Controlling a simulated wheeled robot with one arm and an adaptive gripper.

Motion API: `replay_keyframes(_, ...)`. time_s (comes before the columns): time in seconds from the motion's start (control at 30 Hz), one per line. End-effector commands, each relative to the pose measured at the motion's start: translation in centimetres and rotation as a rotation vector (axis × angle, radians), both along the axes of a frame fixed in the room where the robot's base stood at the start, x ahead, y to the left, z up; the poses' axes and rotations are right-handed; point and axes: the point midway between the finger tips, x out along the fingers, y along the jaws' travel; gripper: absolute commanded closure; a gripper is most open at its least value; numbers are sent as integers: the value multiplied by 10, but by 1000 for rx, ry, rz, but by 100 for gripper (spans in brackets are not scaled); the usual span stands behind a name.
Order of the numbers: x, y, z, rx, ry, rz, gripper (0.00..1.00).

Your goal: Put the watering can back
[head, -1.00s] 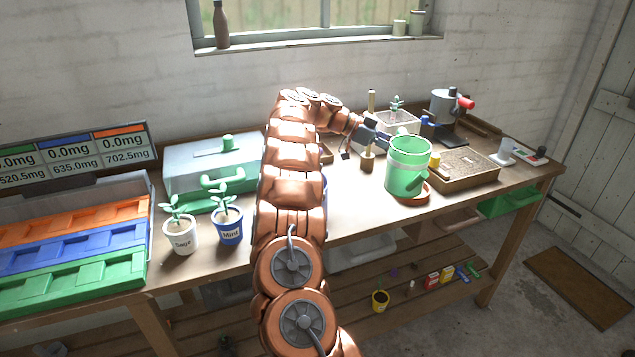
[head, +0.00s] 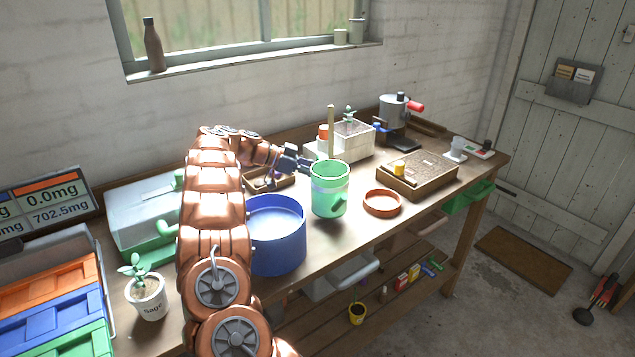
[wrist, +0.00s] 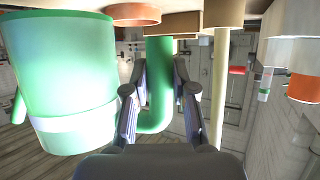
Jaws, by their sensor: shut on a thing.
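In the wrist view the green can body (wrist: 65,80) fills the left, and the curved green handle passes between the fingers of my gripper (wrist: 160,80).
A blue tub (head: 278,245) stands close to the can's left. A wooden seed tray (head: 420,188) lies right of the saucer. Behind are a clear box (head: 352,143) and a grey device with a red handle (head: 395,112). A potted sage (head: 149,300) is front left.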

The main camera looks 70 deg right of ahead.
Motion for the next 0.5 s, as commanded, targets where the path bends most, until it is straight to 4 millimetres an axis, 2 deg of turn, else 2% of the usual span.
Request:
replay_keyframes(0.33, 0, 0, -33, 0, 1, 3, 100)
replay_keyframes(0.5, 0, -1, -36, -1, -1, 1, 100)
